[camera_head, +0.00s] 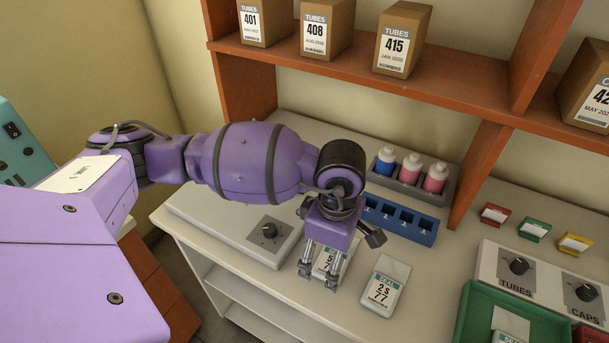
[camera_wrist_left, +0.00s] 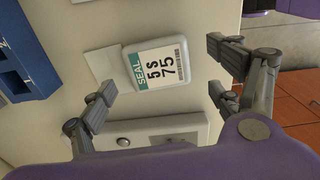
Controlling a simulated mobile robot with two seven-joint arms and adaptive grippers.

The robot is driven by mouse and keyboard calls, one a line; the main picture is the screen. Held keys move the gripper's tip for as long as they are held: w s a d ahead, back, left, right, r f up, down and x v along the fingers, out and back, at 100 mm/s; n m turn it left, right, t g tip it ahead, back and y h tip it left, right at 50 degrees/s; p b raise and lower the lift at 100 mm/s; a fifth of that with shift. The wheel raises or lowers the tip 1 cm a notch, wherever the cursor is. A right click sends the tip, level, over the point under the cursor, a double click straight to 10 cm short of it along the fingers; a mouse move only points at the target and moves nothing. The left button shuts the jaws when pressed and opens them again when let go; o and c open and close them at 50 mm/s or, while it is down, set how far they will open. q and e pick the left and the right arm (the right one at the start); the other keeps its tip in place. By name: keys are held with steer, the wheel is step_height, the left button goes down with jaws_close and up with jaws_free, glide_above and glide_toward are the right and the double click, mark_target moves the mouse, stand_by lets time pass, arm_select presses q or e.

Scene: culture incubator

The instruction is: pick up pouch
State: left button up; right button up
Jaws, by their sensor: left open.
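One pouch (camera_head: 325,262) is white with a teal "SEAL" label and lies on the white bench, partly hidden by my left gripper in the head view. In the left wrist view this pouch (camera_wrist_left: 157,68) reads "5S 75" and lies between and beyond the fingers. My left gripper (camera_head: 322,275) is open above it, with its fingers pointing down; it also shows in the left wrist view (camera_wrist_left: 165,95) with nothing between its fingers. A second pouch (camera_head: 385,286), marked "2S 77", lies just to the right. My right gripper is out of view.
A blue rack (camera_head: 400,219) and a holder with capped bottles (camera_head: 411,168) stand behind the pouches. A grey box with a dial (camera_head: 262,240) is at left. A green tray (camera_head: 515,312) and a dial panel (camera_head: 540,275) are at right. Shelves with boxes (camera_head: 403,38) rise behind.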

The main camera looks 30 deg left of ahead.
arm_select(q)
steer(key=shift+w+f, duration=0.15)
steer(key=shift+f, duration=0.7)
steer(key=shift+d, duration=0.1)
steer(key=shift+c, duration=0.6)
steer(key=shift+r, duration=0.1)
steer(key=c, duration=1.1)
